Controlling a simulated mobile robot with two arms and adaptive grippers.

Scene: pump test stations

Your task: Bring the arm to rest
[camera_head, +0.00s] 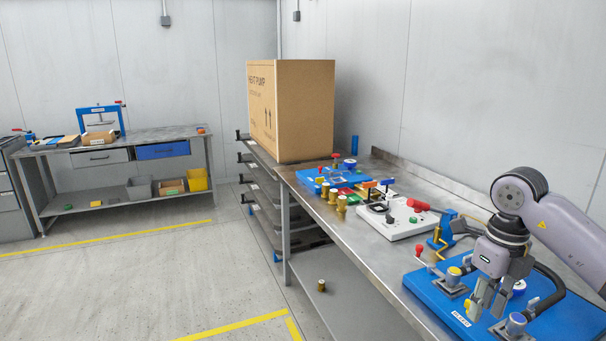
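My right arm (565,232) comes in from the right edge. My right gripper (485,303) points down over the blue test board (425,287) at the right end of the steel bench. Its fingers are close to the board's fittings, and I cannot tell whether it is open or shut, or whether it touches anything. Yellow shows at its fingertips, but I cannot make out what it belongs to. My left gripper is not in view.
A white panel (400,232) with red and green parts and a blue board (325,181) lie farther along the bench (345,246). Brass fittings (341,204) stand near its front edge. A large carton (305,110) stands behind. The floor at left is clear.

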